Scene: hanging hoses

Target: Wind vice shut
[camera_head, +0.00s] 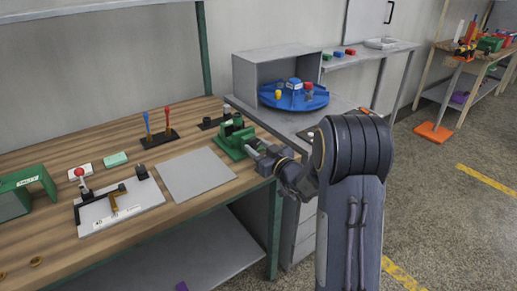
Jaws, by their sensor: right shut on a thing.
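A green vice (232,138) stands on the wooden bench (60,155) near its right end. My right gripper (258,150) is at the vice's front end, where its handle would be, and is shut on a part of it. The handle and the gap between the vice's jaws are too small and too hidden by my gripper to make out. My right arm comes in from the lower right. My left gripper is not in view.
A grey plate (195,174) lies left of the vice. A blue turntable (293,98) sits on a grey cabinet behind. The bench's front edge is close to my gripper.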

